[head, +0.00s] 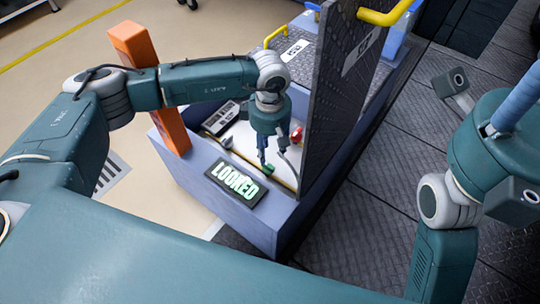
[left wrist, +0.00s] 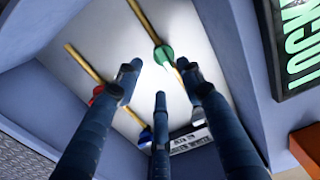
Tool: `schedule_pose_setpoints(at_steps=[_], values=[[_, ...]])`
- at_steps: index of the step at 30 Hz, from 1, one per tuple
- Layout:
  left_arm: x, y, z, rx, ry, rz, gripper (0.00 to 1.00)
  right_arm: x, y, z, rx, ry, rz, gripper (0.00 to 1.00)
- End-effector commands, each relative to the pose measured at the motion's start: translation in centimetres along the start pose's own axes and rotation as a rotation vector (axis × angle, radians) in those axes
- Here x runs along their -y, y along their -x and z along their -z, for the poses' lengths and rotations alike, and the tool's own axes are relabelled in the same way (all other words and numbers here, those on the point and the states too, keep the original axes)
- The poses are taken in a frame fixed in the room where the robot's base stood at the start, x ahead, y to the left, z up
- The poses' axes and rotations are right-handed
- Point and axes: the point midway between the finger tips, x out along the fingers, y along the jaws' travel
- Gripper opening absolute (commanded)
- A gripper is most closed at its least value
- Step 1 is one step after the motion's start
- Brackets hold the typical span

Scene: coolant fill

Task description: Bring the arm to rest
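My left gripper (head: 273,152) reaches down into the open compartment of a blue-grey cabinet (head: 228,218). In the left wrist view its dark blue fingers (left wrist: 158,82) are spread apart with nothing between them. A green piece (left wrist: 164,54) on a yellow rod lies just beyond the fingertips; I cannot tell whether they touch it. It also shows in the head view (head: 267,169) below the gripper. A red piece (head: 296,134) sits farther back. My right gripper (head: 517,102) is at the right edge, only partly in frame, with one blue finger showing.
A lit sign (head: 236,183) reading "LOCKED" is on the cabinet front. A dark raised panel (head: 340,85) stands close right of my left gripper. An orange post (head: 150,85) stands at the left corner, near my left forearm. Dark floor (head: 370,215) is open to the right.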

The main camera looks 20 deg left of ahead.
Motion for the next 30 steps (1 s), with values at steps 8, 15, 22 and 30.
schedule_pose_setpoints(at_steps=[8,15,22,30], values=[[0.0,1.0,0.0,0.0,0.001,0.001,0.39,0.0,0.0,0.0,0.001,0.0,0.0,0.39],[0.0,1.0,0.0,0.0,0.001,0.0,0.39,0.0,0.0,0.0,0.001,0.0,0.0,0.39],[0.0,1.6,0.0,0.0,0.001,0.0,0.39,-0.1,-0.2,-0.1,0.009,-0.001,-0.004,0.39],[0.0,6.2,0.0,0.0,0.001,0.0,0.39,-0.6,-0.3,-0.9,0.101,-0.013,-0.04,0.39]])
